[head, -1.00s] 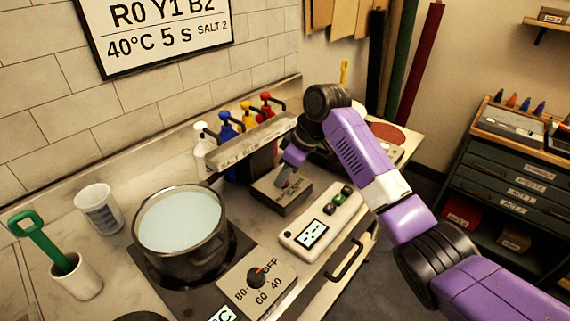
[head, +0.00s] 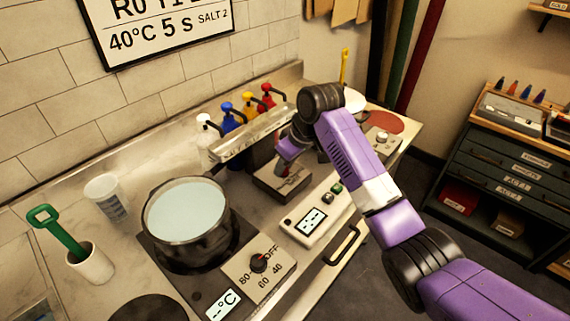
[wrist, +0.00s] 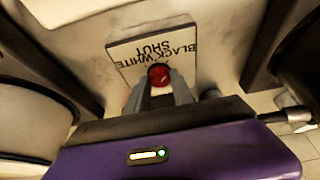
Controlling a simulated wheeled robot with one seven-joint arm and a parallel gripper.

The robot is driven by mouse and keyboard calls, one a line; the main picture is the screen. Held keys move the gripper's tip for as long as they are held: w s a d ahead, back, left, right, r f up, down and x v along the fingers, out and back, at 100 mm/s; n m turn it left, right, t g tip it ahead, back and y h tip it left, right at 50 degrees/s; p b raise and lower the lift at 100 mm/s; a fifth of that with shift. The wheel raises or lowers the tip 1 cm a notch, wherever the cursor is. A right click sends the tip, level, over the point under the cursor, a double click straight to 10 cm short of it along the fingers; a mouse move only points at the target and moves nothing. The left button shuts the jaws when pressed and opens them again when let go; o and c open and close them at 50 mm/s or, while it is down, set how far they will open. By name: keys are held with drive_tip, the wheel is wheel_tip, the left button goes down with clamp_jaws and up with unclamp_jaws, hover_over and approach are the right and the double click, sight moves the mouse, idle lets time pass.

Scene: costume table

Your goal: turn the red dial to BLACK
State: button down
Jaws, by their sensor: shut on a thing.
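The red dial (wrist: 159,76) shows in the wrist view on a pale plate (wrist: 125,50) lettered BLACK, SHUT and WHITE, upside down there. BLACK is at the right, WHITE at the left and SHUT between them. My gripper (wrist: 159,84) has one finger on each side of the dial and is shut on it. I cannot tell surely where the dial points. In the head view my gripper (head: 286,165) reaches down onto a low dark box (head: 278,187) behind the timer panel; the dial is mostly hidden there.
A pot of pale liquid (head: 188,225) stands on the hob, with a black knob (head: 259,262) at its front right. A timer panel (head: 318,215) lies in front of the box. A metal shelf (head: 250,138) and pump bottles (head: 230,118) stand close behind.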

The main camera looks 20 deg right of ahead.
drive_tip(key=c, duration=1.1)
unclamp_jaws()
drive_tip(key=v, duration=0.7)
drive_tip(key=shift+s+r+b, duration=0.15)
drive_tip(key=shift+r+b, duration=0.2)
drive_tip(key=shift+b, duration=0.1)
drive_tip(key=shift+d, duration=0.1)
